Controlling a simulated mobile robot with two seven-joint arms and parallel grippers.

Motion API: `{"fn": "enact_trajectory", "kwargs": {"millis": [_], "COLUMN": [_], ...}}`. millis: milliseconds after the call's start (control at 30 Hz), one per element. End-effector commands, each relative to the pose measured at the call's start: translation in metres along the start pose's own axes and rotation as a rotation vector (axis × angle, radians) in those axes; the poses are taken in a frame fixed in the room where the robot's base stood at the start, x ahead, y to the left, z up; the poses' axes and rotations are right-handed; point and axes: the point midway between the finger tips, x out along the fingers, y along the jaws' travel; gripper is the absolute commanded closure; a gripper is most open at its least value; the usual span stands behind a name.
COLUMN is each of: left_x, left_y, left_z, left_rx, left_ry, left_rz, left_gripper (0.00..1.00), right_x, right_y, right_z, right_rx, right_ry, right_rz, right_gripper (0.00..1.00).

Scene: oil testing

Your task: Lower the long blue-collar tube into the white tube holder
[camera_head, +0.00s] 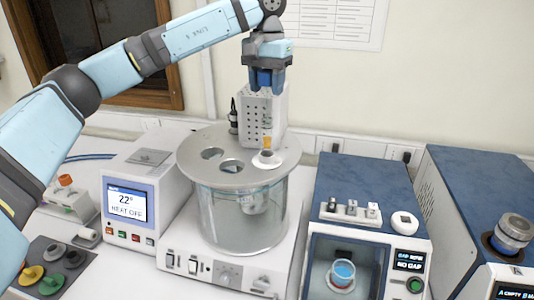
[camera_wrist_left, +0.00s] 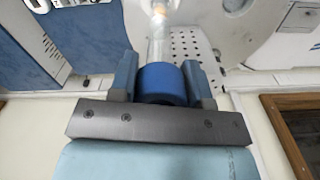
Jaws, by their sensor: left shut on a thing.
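My left gripper (camera_head: 266,84) is shut on the long blue-collar tube, high above the round bath. In the left wrist view the gripper (camera_wrist_left: 166,85) has a finger on each side of the blue collar (camera_wrist_left: 162,84). The clear tube (camera_wrist_left: 160,45) runs out beyond the collar. In the head view the clear tube is hard to make out against the perforated white housing; an orange part (camera_head: 267,142) shows just above a white ring-shaped holder (camera_head: 267,158) on the bath lid. I cannot tell whether the tube's end is inside the ring. My right gripper is out of view.
The grey bath lid (camera_head: 205,170) has open round holes left of the white ring. The perforated white housing (camera_head: 255,112) stands close behind. A blue-topped instrument (camera_head: 345,180) with small white holders stands at right, a display unit (camera_head: 145,180) at left.

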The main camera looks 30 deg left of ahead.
Motion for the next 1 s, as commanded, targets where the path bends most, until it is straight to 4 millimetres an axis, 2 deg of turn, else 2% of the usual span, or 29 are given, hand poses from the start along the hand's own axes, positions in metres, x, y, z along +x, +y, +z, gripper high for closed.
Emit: {"fn": "enact_trajectory", "kwargs": {"millis": [767,1000], "left_x": [0.029,0.03], "left_y": [0.0,0.0], "left_z": [0.0,0.0], "left_rx": [0.0,0.0], "left_ry": [-0.001,0.0], "left_rz": [0.0,0.0], "left_gripper": [0.92,0.92], "right_x": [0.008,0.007], "right_y": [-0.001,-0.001], "right_z": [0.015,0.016], "right_rx": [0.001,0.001], "right_ry": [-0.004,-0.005], "right_rz": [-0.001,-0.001], "right_gripper": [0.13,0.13]}}
